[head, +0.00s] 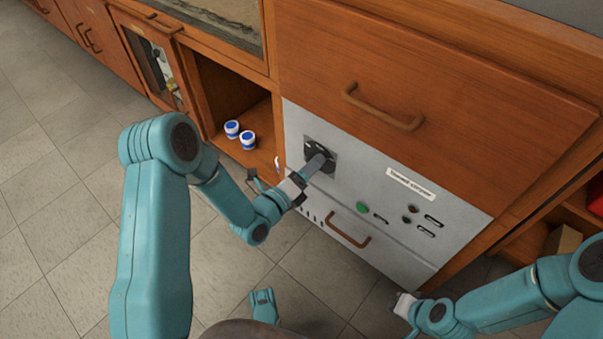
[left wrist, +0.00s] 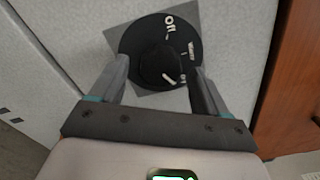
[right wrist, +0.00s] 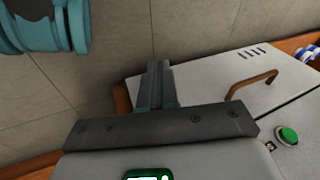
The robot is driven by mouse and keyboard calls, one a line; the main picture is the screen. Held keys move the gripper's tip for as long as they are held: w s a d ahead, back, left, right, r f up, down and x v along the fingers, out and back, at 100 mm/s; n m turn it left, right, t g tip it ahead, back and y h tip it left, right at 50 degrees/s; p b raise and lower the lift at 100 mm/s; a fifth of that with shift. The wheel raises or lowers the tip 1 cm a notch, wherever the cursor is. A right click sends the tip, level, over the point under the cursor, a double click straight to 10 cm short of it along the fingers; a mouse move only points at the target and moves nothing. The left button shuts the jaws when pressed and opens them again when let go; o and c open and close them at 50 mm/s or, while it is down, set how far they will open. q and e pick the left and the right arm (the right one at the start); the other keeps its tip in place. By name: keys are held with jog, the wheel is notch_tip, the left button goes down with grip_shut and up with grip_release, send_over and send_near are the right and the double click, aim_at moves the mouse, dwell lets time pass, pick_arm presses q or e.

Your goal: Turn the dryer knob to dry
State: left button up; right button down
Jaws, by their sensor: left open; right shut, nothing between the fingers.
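The dryer knob is a black round dial (left wrist: 160,62) on a grey square plate, with a raised centre and white marks. One mark reads "Off" at its top right; the others are too blurred to read. In the head view the knob (head: 319,151) is on the upper left of the grey panel, partly hidden by my gripper. My left gripper (head: 316,165) is open, its fingers (left wrist: 160,72) on either side of the knob's raised centre. I cannot tell whether they touch it. My right gripper (head: 404,304) is shut and empty, low by the panel's bottom right; it also shows in its wrist view (right wrist: 157,75).
The grey panel (head: 380,165) has a green button (head: 362,207), small black fittings and a drawer handle (head: 348,230). A wooden drawer with a handle (head: 383,107) is above. The tiled floor in front is clear.

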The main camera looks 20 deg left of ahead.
pick_arm(q)
jog(key=p+v, duration=0.2)
jog(key=v, duration=1.4)
jog(key=shift+p, duration=0.4)
pick_arm(e)
jog(key=s+r, duration=0.2)
jog(key=shift+a+r+g, duration=0.2)
jog(key=shift+r+g, duration=0.2)
pick_arm(q)
jog(key=shift+s, duration=0.1)
